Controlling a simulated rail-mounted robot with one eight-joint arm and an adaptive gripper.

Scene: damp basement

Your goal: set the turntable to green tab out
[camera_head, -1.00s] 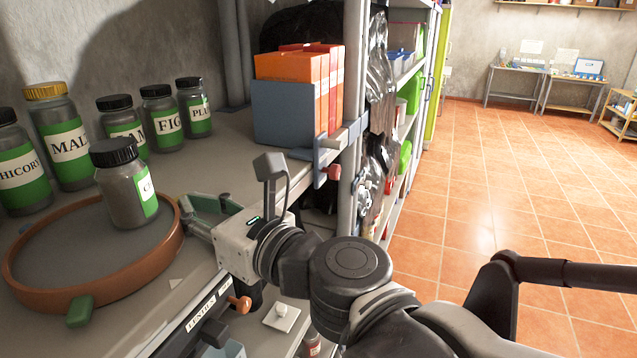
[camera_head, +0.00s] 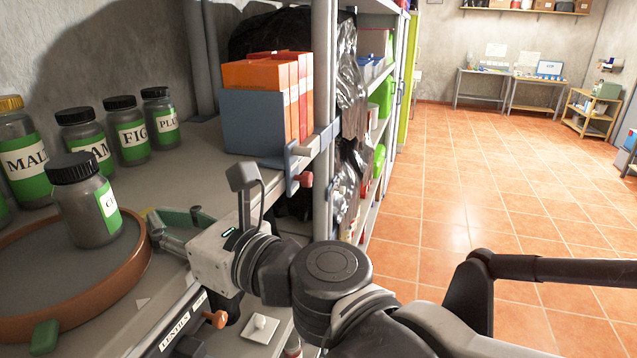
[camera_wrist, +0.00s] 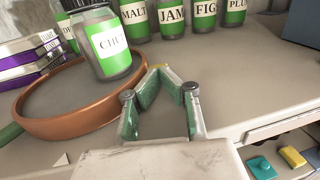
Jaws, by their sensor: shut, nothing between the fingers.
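The turntable (camera_head: 118,288) is a round grey disc with a brown rim on the shelf. A green tab (camera_head: 46,335) sticks out from its front rim, left of a pale triangle mark (camera_head: 142,302) on the shelf. The green tab shows at the left edge of the wrist view (camera_wrist: 10,133). A grey jar with a green label (camera_head: 88,205) stands upright on the disc. My gripper (camera_wrist: 157,70) is shut and empty beside the turntable's right rim, with green finger pads.
Labelled jars (camera_head: 130,135) stand in a row behind the turntable. Orange and blue boxes (camera_head: 265,110) stand to the right by the shelf post. A drawer front labelled LENTILS (camera_head: 180,325) lies below the shelf edge. Purple boxes (camera_wrist: 35,60) show left in the wrist view.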

